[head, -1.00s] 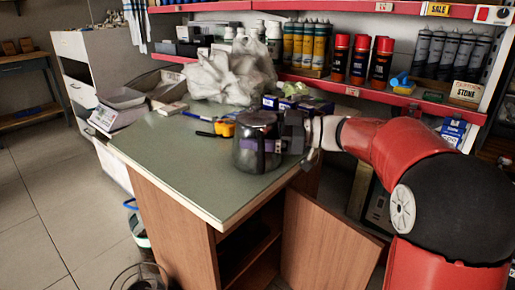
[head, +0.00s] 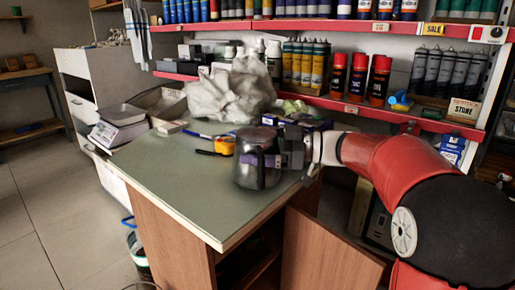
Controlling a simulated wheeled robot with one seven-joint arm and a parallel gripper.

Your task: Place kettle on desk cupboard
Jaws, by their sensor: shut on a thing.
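The kettle (head: 250,166) is a dark, shiny metal pot with a black handle. It is upright at the right side of the green top of the desk cupboard (head: 170,185), and it looks to be at the surface; I cannot tell whether its base touches. My gripper (head: 290,158) comes in from the right and is shut on the kettle at its handle side. The fingertips are partly hidden by the handle and the dark body. The cupboard has brown wooden sides, and its door (head: 325,255) hangs open at the front right.
A crumpled white bag (head: 230,95), a yellow tape measure (head: 224,145), pens and small boxes lie behind the kettle. A scale (head: 120,122) stands at the back left. Shelves of spray cans (head: 357,78) rise behind. The front left of the top is clear.

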